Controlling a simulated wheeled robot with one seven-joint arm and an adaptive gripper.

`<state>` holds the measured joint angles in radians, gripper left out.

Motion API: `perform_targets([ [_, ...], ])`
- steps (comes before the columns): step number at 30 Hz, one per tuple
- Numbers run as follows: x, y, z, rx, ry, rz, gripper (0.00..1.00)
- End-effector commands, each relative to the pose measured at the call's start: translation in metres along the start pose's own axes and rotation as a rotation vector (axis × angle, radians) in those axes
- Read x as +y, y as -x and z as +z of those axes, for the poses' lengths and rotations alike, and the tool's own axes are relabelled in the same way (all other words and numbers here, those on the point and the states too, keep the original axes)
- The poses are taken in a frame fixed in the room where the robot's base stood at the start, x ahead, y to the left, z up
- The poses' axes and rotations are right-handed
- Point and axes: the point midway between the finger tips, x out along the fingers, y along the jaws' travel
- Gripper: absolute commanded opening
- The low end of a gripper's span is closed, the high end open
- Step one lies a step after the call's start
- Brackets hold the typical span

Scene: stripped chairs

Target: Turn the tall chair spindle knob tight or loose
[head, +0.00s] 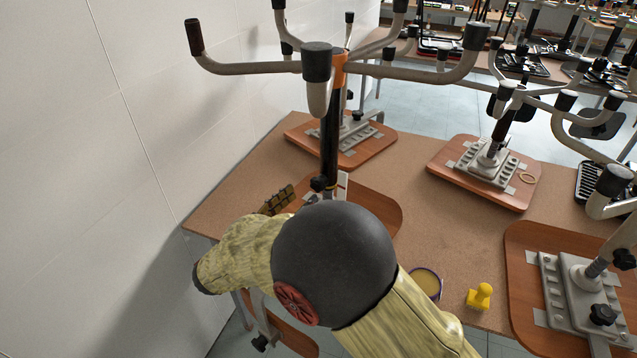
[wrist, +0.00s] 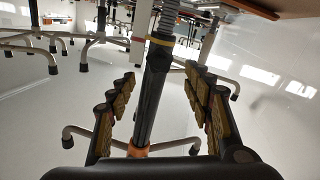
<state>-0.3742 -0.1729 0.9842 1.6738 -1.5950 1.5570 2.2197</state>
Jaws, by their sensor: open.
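The tall chair spindle (head: 329,140) is a black upright column with an orange collar (head: 339,70) and upturned, black-capped legs at its top. A small black knob (head: 319,183) sits low on it, near the seat board (head: 375,205) on the table. My gripper (head: 277,201) is at the left of the spindle's foot in the head view, mostly hidden by my arm. In the wrist view the dark spindle (wrist: 153,90) runs between the two spread fingers of my gripper (wrist: 160,76), apart from both.
A white wall (head: 130,130) stands close on the left. Other upturned chair bases on boards (head: 450,178) stand behind and right on the brown table (head: 425,225).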

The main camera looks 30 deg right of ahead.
Motion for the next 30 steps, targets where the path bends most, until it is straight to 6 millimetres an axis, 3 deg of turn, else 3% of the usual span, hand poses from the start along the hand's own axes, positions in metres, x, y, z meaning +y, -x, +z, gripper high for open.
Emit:
perform_targets([
  [5,0.0,-0.01,0.002,-0.002,-0.03,0.002,0.51],
  [18,0.001,-0.071,0.003,-0.004,-0.027,0.003,0.51],
  [30,0.0,-0.078,0.001,-0.004,-0.026,-0.001,0.51],
])
